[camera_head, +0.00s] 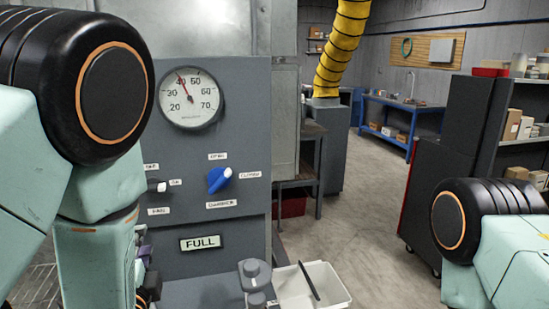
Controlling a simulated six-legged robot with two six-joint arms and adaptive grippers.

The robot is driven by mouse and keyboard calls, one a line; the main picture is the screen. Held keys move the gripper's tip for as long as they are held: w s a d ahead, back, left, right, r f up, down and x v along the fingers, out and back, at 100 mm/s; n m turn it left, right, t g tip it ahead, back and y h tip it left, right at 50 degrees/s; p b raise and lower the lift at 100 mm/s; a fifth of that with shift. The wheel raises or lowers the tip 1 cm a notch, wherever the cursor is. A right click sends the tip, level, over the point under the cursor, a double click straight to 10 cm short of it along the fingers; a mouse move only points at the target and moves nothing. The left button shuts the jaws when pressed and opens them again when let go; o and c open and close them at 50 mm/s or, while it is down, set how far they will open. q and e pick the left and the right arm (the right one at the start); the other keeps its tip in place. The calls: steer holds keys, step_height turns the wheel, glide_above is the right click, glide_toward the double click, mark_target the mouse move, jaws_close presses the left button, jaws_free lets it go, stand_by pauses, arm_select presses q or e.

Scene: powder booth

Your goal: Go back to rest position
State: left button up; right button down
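My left arm comes in from the left, large and close in front of the grey control panel (240,130). A small dark part of my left gripper (148,278) shows below it, at the panel's lower left edge. Most of that gripper is hidden behind my own arm, and I cannot see its fingertips clearly. It appears apart from the blue knob (218,180). My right arm shows at the lower right, but its gripper is out of view.
The panel carries a round gauge (191,98) with its needle near 40, a small black switch (157,186) and a FULL sign (200,243). A white tray (338,291) holding a dark rod stands below right. Dark cabinets and shelves line the right; the middle floor is clear.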

arm_select(q)
steer(key=s+f+n+g+h+b, duration=0.1)
steer(key=s+f+n+g, duration=0.2)
steer(key=f, duration=0.4)
steer(key=s+d+f+n+g+h+b, duration=0.1)
steer(key=s+f+n+g+b, duration=0.1)
steer(key=f+n, duration=0.35)
steer(key=s+f+n+g+h+b, duration=0.1)
steer(key=s+f+g, duration=0.2)
steer(key=f, duration=0.6)
steer(key=s+d+f+n+g+h+b, duration=0.1)
steer(key=s+f+n+g+b, duration=0.4)
steer(key=s+f, duration=2)
steer(key=f+g+b, duration=0.1)
steer(key=g+b, duration=0.3)
steer(key=b, duration=0.3)
steer(key=shift+f+h, duration=0.15)
steer(key=shift+h, duration=0.25)
steer(key=shift+d+n, duration=0.15)
steer(key=shift+n, duration=0.1)
